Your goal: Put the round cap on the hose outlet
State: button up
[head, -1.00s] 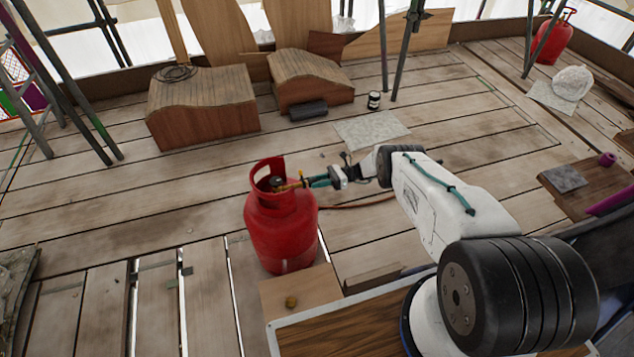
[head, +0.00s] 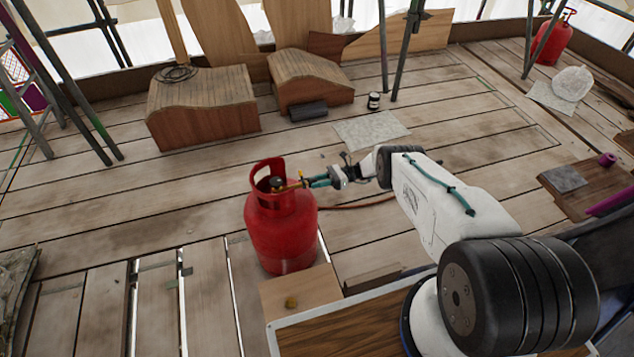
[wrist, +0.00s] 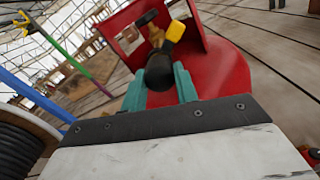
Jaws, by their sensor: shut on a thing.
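A red gas bottle (head: 282,240) stands upright on the deck, with a brass valve fitting (head: 291,187) inside its collar. My gripper (head: 318,181) reaches in from the right, its teal fingers at the fitting. In the wrist view my gripper (wrist: 159,88) is shut on a dark round piece (wrist: 160,70). Behind that piece are a brass body (wrist: 156,36) and a yellow part (wrist: 175,31); I cannot tell whether they touch it. I cannot tell which piece is the cap; the outlet is not clearly visible.
An orange hose (head: 360,204) lies on the deck right of the bottle. A pale board (head: 315,284) and a wood panel (head: 350,335) are in front. Curved wooden blocks (head: 203,112) stand behind. The deck left of the bottle is mostly clear.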

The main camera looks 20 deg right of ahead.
jog(key=shift+a, duration=0.55)
dwell(0.4)
jog(key=o, duration=1)
